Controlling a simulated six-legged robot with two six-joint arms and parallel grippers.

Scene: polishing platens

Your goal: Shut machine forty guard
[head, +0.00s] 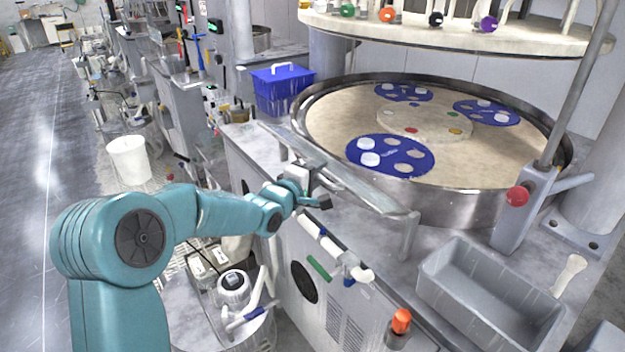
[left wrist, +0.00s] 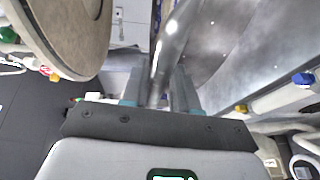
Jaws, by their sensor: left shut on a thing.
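The guard (head: 362,184) is a long, grey, see-through panel with a metal edge. It lies low and slanting along the front of the round polishing machine (head: 470,208), between my arm and the platen. My left gripper (head: 312,193) is at the guard's near side, left of its middle. In the left wrist view a shiny metal bar (left wrist: 168,50) runs between the two fingers of my left gripper (left wrist: 158,92), which are shut on it. I take this bar to be part of the guard. No number forty is readable. My right gripper is out of view.
The platen (head: 335,118) carries blue carriers (head: 410,165) with pale discs. A blue box (head: 282,92) stands behind left. A grey bin (head: 490,300) and a red-knobbed post (head: 517,196) stand at right. A cluttered round cart (head: 215,300) is below my arm; open floor lies left.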

